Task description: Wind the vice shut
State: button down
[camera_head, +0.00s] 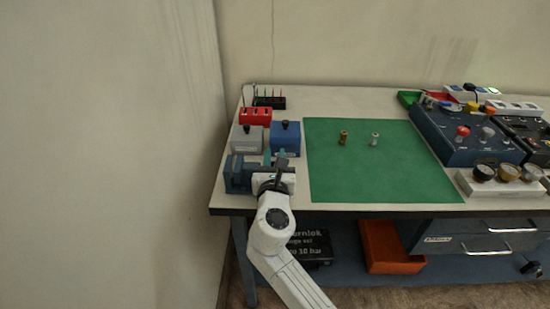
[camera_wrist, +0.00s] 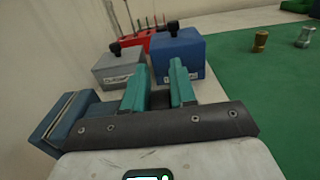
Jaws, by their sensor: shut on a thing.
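The blue vice (camera_head: 238,174) stands at the front left corner of the bench. In the wrist view the vice (camera_wrist: 66,118) is at the left, partly hidden behind my gripper's dark crossbar. I cannot tell how far the vice jaws are apart.
A grey box (camera_head: 246,140) and a blue box (camera_head: 286,138) with black knobs stand just behind the vice. A red block (camera_head: 255,116) is behind them. The green mat (camera_head: 375,180) on the right bears two small fittings. The left wall is close to the bench.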

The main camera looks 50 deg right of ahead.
jog(key=shift+r+p, duration=0.25)
jog(key=shift+p, duration=1.25)
jog(key=shift+g+y+p, duration=0.3)
jog(key=shift+y+p, duration=0.1)
jog(key=shift+p, duration=0.35)
jog(key=p, duration=0.3)
jog(key=shift+d+r+y, duration=0.1)
jog(key=shift+y, duration=0.2)
jog(key=p, duration=0.3)
jog(key=g+y+p, duration=0.1)
jog(key=p, duration=0.2)
jog(key=shift+w+d+f+g+p, duration=0.1)
jog(key=shift+w+f+g+p, duration=0.05)
jog(key=shift+f+g+p, duration=0.2)
jog(key=y+p, duration=0.1)
jog(key=p, duration=0.2)
jog(key=shift+f+g+y+p, duration=0.15)
jog(key=shift+g+y+p, duration=0.15)
jog(key=shift+g+p, duration=0.1)
jog(key=shift+w+d+f+g+y+p, duration=0.15)
jog(key=shift+f+g+y+p, duration=0.4)
jog(key=shift+y+p, duration=0.5)
jog(key=shift+f+g+y, duration=0.45)
jog(key=shift+g+y, duration=0.5)
jog(key=shift+g, duration=0.05)
jog(key=shift+d, duration=0.1)
